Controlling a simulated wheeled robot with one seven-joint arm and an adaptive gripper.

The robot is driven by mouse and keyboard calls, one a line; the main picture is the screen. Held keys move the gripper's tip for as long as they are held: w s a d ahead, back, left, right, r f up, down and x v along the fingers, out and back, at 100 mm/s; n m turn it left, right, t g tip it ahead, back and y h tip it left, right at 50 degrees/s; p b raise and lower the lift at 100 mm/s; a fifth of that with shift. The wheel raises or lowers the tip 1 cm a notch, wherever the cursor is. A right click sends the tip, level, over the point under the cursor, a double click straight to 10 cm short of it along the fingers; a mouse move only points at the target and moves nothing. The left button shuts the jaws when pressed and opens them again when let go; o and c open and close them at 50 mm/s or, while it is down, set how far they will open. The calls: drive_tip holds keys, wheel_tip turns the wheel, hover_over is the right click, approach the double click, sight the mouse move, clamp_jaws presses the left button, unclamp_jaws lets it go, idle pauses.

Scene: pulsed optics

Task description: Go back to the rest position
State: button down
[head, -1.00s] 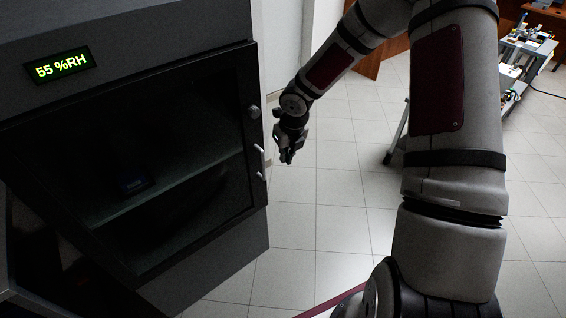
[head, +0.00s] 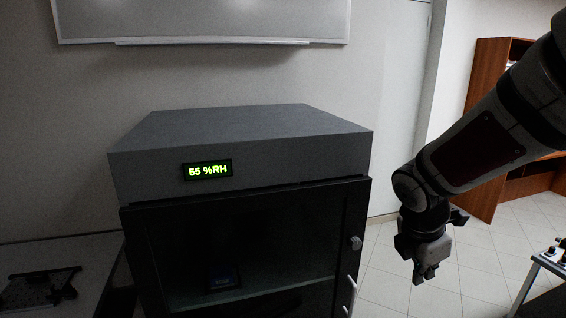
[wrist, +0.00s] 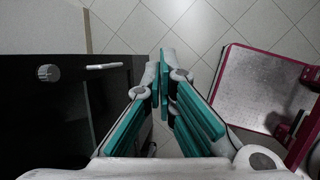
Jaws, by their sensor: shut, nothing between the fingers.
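My gripper (head: 427,270) hangs pointing down at the right of the head view, just right of the dry cabinet (head: 240,160). It is shut and empty, clear of the cabinet. In the wrist view the gripper (wrist: 164,82) shows its teal-padded fingers together over the tiled floor. The cabinet's dark glass door (head: 250,250) is closed as far as I can see, with a knob and a pale handle on its right side. The display (head: 208,170) reads 55 %RH. A small dark item (head: 223,277) sits on the shelf inside.
A red-framed metal platform (wrist: 258,88) lies at the right of the wrist view. A cart (head: 548,268) stands at the head view's right edge. A brown bookcase (head: 488,85) is behind. Open tiled floor (head: 390,262) lies beside the cabinet.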

drive_tip(key=s+a+r+m+t+y, duration=0.1)
drive_tip(key=s+a+r+m, duration=0.3)
drive_tip(key=s+m, duration=0.5)
drive_tip(key=s+a+r+m+t+y, duration=0.1)
drive_tip(key=s+a+r+m, duration=0.3)
drive_tip(key=s+m, duration=0.6)
wheel_tip(320, 180, up, 2)
drive_tip(key=shift+s+r+m+y, duration=0.1)
drive_tip(key=shift+s+m+y, duration=0.05)
drive_tip(key=shift+m+y, duration=0.6)
